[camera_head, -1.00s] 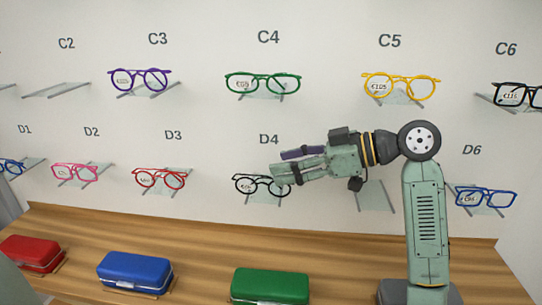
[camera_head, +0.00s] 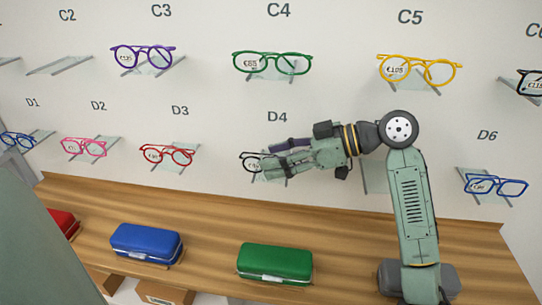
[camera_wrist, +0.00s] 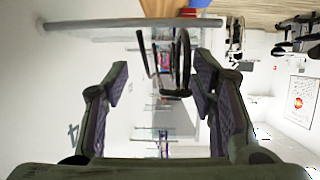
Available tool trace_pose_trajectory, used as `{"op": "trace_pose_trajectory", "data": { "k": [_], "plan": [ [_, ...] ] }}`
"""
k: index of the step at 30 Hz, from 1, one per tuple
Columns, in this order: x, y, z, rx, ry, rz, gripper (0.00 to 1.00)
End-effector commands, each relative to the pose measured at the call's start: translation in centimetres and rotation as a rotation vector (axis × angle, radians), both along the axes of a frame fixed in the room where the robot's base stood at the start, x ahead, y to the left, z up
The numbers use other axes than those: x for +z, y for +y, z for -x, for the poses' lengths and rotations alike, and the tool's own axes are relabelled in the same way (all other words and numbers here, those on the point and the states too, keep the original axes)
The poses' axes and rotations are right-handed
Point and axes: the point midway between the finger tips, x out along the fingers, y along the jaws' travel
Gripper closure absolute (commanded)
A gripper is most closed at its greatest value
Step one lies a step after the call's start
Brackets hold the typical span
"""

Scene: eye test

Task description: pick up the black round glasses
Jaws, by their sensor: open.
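The black round glasses (camera_head: 248,163) sit on the small clear shelf below the D4 label in the head view. My gripper (camera_head: 268,160) is in front of them and hides their right part. In the wrist view the dark glasses (camera_wrist: 176,92) appear edge-on, ahead of and partly between the two spread fingers of my gripper (camera_wrist: 158,65), closer to the right finger. The gripper is open, with nothing held. Whether a finger touches the frame cannot be told.
Green glasses (camera_head: 272,62) sit above at C4, red glasses (camera_head: 167,154) left at D3, and blue glasses (camera_head: 496,186) right at D6. Another black pair (camera_head: 531,84) is at the right edge. Blue (camera_head: 146,243) and green (camera_head: 275,264) cases stand on the wooden counter (camera_head: 205,222).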

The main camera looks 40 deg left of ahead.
Motion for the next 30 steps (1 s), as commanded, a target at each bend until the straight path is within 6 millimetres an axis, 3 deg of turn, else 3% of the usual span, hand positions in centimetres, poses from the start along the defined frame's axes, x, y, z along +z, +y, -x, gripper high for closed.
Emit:
{"op": "trace_pose_trajectory", "data": {
  "k": [11,30],
  "plan": [
    [-0.48,0.88,0.53,0.0,-0.001,0.0,0.5],
    [-0.45,0.86,0.5,-0.001,0.0,0.0,0.9]
  ]
}}
